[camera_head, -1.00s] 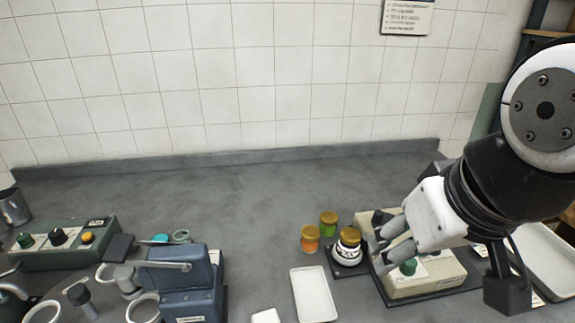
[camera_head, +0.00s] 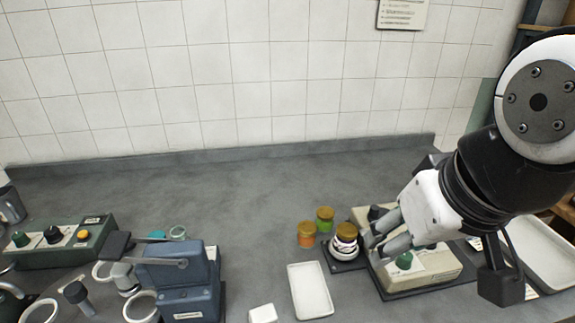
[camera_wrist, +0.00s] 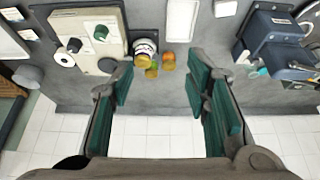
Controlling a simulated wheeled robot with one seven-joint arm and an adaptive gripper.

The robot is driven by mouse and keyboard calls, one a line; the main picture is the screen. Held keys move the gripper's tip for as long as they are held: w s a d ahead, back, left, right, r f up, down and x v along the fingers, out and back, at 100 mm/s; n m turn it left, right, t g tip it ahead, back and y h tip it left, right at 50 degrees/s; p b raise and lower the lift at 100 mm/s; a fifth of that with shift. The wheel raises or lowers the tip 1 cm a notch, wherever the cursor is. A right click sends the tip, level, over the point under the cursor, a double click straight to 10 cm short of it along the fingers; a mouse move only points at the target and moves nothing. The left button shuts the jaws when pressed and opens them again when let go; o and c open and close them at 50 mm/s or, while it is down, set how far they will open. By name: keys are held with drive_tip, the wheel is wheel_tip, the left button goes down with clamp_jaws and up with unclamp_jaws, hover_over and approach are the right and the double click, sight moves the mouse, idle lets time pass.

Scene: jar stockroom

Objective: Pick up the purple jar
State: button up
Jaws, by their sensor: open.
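The purple jar (camera_head: 346,233) has a gold lid and stands upright on a white round pan of a dark-based device. In the wrist view the purple jar (camera_wrist: 145,47) shows a white and purple side and lies beyond my fingertips, left of centre. My gripper (camera_head: 374,232) is open, just right of the jar in the head view, above the beige device. In the wrist view my gripper (camera_wrist: 160,72) has its two green-padded fingers wide apart with nothing between their pads.
An orange jar (camera_head: 306,234) and a green jar (camera_head: 325,219) stand close left of the purple jar. The beige device (camera_head: 425,268) with knobs lies under my gripper. A white tray (camera_head: 311,290) lies in front. The counter's back middle is clear.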

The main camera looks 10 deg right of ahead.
drive_tip(key=o, duration=0.6)
drive_tip(key=shift+w, duration=0.2)
drive_tip(key=shift+o, duration=0.2)
drive_tip(key=n+g+b, duration=0.1)
drive_tip(key=n+g, duration=0.4)
drive_tip(key=n, duration=1.3)
hover_over(347, 229)
drive_tip(key=w, duration=0.1)
wheel_tip(347, 229, down, 13)
wheel_tip(347, 229, down, 8)
drive_tip(key=shift+s+a+r, duration=0.1)
drive_tip(key=shift+s, duration=0.05)
drive_tip(key=shift+s+f+p, duration=0.2)
drive_tip(key=shift+f+p, duration=0.1)
drive_tip(key=shift+f, duration=1.05)
drive_tip(key=shift+s+f+p, duration=0.15)
drive_tip(key=shift+f+p, duration=0.1)
drive_tip(key=shift+f, duration=1.1)
